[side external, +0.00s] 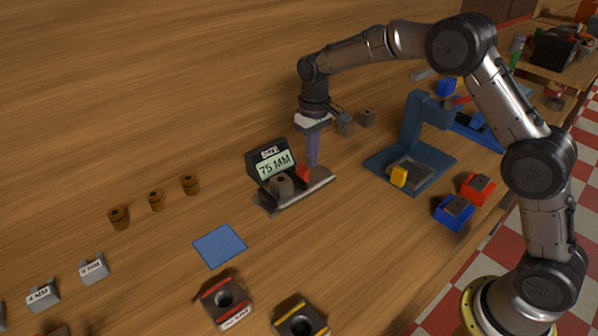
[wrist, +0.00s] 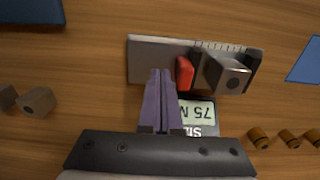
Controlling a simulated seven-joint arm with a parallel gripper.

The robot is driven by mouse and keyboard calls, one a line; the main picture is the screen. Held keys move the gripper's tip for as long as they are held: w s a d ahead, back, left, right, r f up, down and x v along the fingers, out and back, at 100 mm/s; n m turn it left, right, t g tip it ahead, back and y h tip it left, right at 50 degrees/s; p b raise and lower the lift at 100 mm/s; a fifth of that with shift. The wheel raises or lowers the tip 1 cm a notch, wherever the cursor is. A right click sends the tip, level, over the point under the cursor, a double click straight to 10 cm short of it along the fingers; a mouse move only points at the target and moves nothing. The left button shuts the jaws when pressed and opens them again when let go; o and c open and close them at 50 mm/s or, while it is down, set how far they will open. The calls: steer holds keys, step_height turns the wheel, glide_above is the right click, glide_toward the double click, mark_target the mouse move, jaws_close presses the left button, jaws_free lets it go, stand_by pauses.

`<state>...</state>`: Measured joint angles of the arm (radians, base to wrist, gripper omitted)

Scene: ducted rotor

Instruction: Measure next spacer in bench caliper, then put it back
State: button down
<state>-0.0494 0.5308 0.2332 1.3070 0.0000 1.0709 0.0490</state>
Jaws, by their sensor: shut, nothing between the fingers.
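The bench caliper has a grey metal base (side external: 318,184) and a dark display (side external: 274,163) reading 75 MM. A grey spacer (side external: 281,186) with a hole sits on the caliper, left of the red slider (side external: 302,174). In the wrist view the spacer (wrist: 232,77) lies between dark jaws, with the red slider (wrist: 184,72) beside them. My gripper (side external: 313,164) points down at the caliper's far right part, its purple fingers together and empty. In the wrist view its fingertips (wrist: 160,73) are just beside the slider; contact is unclear. Two more grey spacers (side external: 346,125) (side external: 367,118) stand behind my gripper.
A blue mat (side external: 220,245) lies bare left of the caliper. Several brown cylinders (side external: 156,200) stand further left, near grey label blocks (side external: 93,269). Dark holed blocks (side external: 227,300) are in front. A blue press (side external: 412,140) and red (side external: 477,189) and blue (side external: 453,212) blocks are right.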

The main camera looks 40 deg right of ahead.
mark_target(302, 166)
steer(key=shift+f, duration=1.25)
steer(key=shift+a, duration=0.25)
steer(key=shift+a, duration=2.05)
steer(key=shift+d, duration=0.6)
